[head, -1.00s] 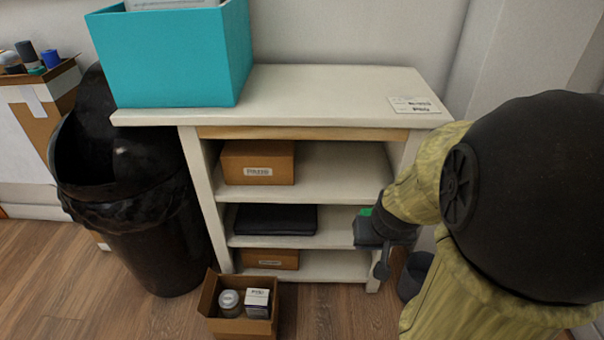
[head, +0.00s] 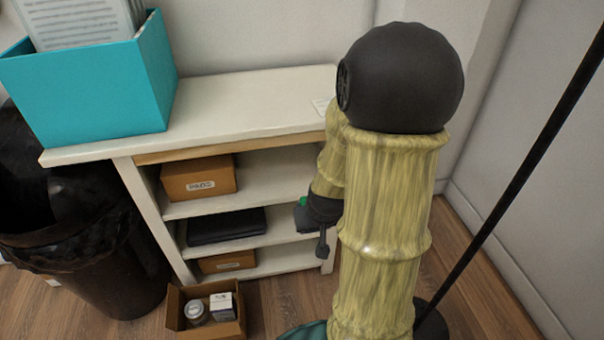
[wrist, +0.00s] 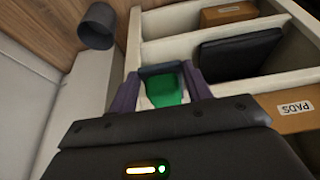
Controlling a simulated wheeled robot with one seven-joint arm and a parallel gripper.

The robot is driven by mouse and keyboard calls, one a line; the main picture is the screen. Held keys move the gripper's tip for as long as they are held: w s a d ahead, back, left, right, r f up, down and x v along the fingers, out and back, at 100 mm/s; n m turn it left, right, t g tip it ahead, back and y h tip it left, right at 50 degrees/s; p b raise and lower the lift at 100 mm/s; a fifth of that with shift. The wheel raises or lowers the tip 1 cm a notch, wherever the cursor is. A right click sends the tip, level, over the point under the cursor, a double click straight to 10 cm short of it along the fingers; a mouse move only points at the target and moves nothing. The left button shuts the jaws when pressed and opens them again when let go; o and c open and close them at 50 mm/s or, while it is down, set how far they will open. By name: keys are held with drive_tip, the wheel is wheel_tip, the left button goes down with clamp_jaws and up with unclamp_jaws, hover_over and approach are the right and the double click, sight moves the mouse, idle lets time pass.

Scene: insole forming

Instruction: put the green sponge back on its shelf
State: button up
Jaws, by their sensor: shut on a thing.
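The green sponge (wrist: 165,90) is between the fingers of my gripper (wrist: 163,80) in the wrist view, and the gripper is shut on it. In the head view only a small green bit of the sponge (head: 303,201) shows beside my gripper (head: 302,217); the rest is hidden. The gripper is at the right end of the white shelf unit (head: 145,205), at about the height of the middle shelf (head: 275,232). I cannot tell whether the sponge touches a shelf. That shelf holds a dark folded item (head: 226,226) left of the gripper.
A box labelled PADS (head: 199,178) sits on the upper shelf and another brown box (head: 228,262) on the lowest. An open carton (head: 205,310) stands on the floor in front. A teal bin (head: 90,85) is on top. A black trash bin (head: 90,250) stands left. A dark cup-like container (wrist: 97,26) is beyond the unit.

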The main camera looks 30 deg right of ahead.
sight(302, 189)
drive_tip(key=shift+w+d+r+p, duration=0.1)
drive_tip(key=shift+w+d+p, duration=0.1)
drive_tip(key=shift+w+p, duration=0.6)
drive_tip(key=shift+w+d+r+p, duration=0.15)
drive_tip(key=shift+w+p, duration=0.35)
drive_tip(key=shift+p, duration=0.45)
drive_tip(key=w, duration=0.2)
drive_tip(key=w+d, duration=0.1)
drive_tip(key=w, duration=0.1)
drive_tip(key=w+d+b, duration=0.1)
drive_tip(key=w, duration=0.2)
drive_tip(key=shift+d+f, duration=0.1)
drive_tip(key=shift+f, duration=0.25)
drive_tip(key=shift+w+d, duration=0.15)
drive_tip(key=shift+w, duration=0.4)
drive_tip(key=w, duration=0.2)
drive_tip(key=w+d+b, duration=0.1)
drive_tip(key=w, duration=0.1)
drive_tip(key=shift+w+d, duration=0.1)
drive_tip(key=shift+s+f+b, duration=0.2)
drive_tip(key=shift+b, duration=0.15)
